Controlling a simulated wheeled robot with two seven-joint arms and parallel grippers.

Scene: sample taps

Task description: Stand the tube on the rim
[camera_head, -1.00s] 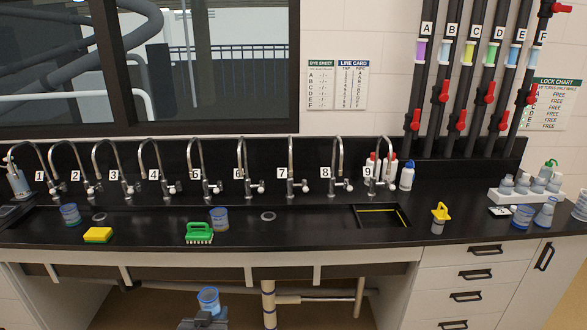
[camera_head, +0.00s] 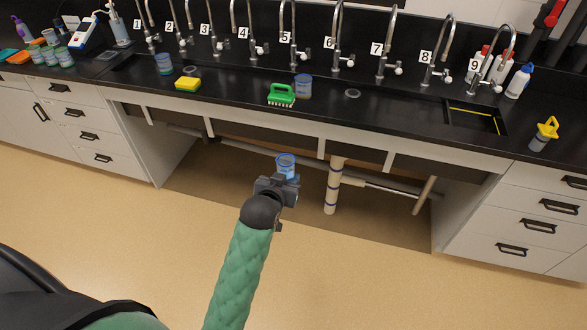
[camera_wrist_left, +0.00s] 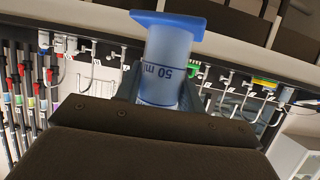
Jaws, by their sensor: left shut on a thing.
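My left gripper (camera_head: 278,184) is shut on a clear tube (camera_head: 285,163) with blue trim. The tube is in front of the bench, level with the open space under it in the head view, apart from the bench. In the left wrist view the tube (camera_wrist_left: 168,65) sits between the fingers, with a wide blue end and an upside-down "50 ml" mark. The fingers hide part of it. The black bench's front rim (camera_head: 215,100) runs above and behind the tube in the head view. My right gripper is not in view.
A yellow sponge (camera_head: 188,84), a green brush (camera_head: 281,95) and blue-marked cups (camera_head: 303,87) (camera_head: 164,64) stand along the bench front. Numbered taps (camera_head: 338,40) line the back. A yellow-topped container (camera_head: 545,133) stands at right. Pipes (camera_head: 335,183) run underneath; the front rim between sponge and brush is clear.

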